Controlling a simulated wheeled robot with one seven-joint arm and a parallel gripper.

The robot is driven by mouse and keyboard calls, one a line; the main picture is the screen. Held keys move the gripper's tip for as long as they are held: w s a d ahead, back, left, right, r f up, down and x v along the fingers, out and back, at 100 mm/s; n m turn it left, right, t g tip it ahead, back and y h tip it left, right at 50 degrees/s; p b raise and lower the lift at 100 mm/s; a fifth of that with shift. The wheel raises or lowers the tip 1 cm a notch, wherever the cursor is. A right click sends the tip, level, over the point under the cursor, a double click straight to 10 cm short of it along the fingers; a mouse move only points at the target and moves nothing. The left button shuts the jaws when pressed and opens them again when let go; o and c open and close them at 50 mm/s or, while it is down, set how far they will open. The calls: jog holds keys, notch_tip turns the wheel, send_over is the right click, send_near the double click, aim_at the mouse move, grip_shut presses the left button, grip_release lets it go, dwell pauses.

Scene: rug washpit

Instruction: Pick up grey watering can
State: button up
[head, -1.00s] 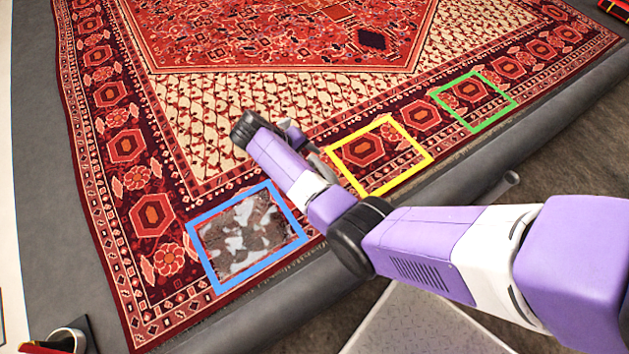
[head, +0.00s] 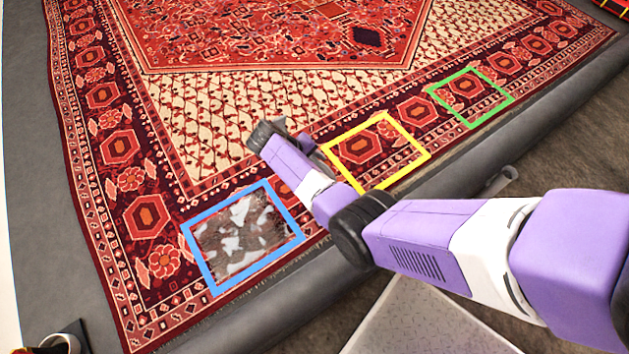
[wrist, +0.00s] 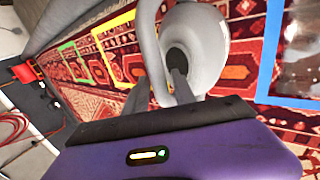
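The grey watering can (wrist: 215,48) fills the upper middle of the wrist view, just ahead of my gripper (wrist: 172,75). Its pale rounded body has a dark opening facing me, and a curved grey bar, seemingly its handle, passes at the left of the fingers. The fingers are close to the can and overlap the bar; whether they grip it is unclear. In the head view my gripper (head: 306,145) is over the rug near the yellow frame, mostly covered by my forearm. The can cannot be made out clearly there.
The red patterned rug (head: 200,110) lies below, with a blue frame (head: 210,277) around a stained patch, a yellow frame (head: 341,130) and a green frame (head: 447,104). A grey rim (head: 285,308) runs along its near edge. A cup-like container (head: 66,341) stands bottom left.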

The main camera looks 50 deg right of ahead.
grip_shut()
dwell(1.1)
jog(key=shift+w+r, duration=0.1)
